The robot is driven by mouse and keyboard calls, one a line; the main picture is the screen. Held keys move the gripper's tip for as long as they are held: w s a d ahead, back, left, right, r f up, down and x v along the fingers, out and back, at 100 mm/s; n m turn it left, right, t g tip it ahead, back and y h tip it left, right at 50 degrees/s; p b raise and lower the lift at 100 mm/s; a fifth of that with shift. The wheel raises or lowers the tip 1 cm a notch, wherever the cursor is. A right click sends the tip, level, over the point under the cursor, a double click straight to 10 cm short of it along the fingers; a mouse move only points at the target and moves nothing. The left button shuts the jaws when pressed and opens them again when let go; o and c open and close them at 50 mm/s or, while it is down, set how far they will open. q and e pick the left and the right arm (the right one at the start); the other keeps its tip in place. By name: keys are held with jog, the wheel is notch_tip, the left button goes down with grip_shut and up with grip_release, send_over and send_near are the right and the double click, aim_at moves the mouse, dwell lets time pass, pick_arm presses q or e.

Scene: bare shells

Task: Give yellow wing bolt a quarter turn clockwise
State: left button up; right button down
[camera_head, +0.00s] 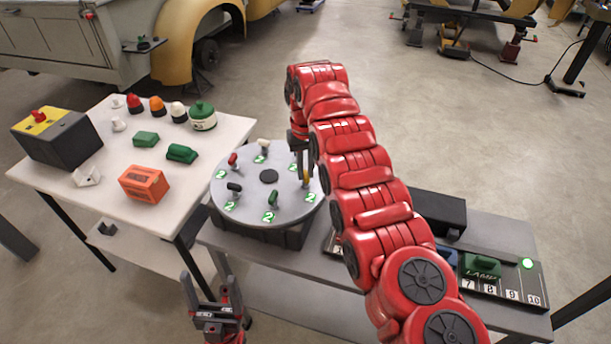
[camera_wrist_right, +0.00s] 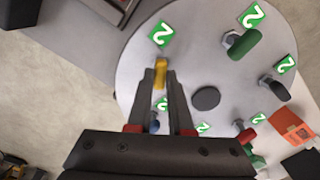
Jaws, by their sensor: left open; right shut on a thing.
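The yellow wing bolt (camera_head: 306,180) stands near the right edge of a round grey plate (camera_head: 250,177). In the right wrist view, the yellow wing bolt (camera_wrist_right: 160,70) is between the fingertips of my right gripper (camera_wrist_right: 159,78), which is shut on it. In the head view, my right arm partly covers this spot. A green "2" label lies beside the bolt. My left gripper (camera_head: 217,296) is open and empty, low in front of the bench, away from the plate.
Red (camera_head: 233,160), white (camera_head: 263,145), black (camera_head: 234,188) and green (camera_head: 272,199) wing bolts stand around the plate; a blue one (camera_wrist_right: 154,124) shows between my fingers, farther back. A white table (camera_head: 100,180) with several parts stands left. A numbered rack (camera_head: 510,285) is at right.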

aim_at(306, 174)
jog(key=m, duration=0.2)
jog(key=shift+f+m, duration=0.1)
jog(key=shift+m, duration=1.9)
jog(key=c, duration=0.8)
grip_release()
notch_tip(306, 174, up, 18)
jog(key=p, duration=1.6)
jog(key=shift+f+p, duration=0.2)
jog(key=shift+p, duration=0.15)
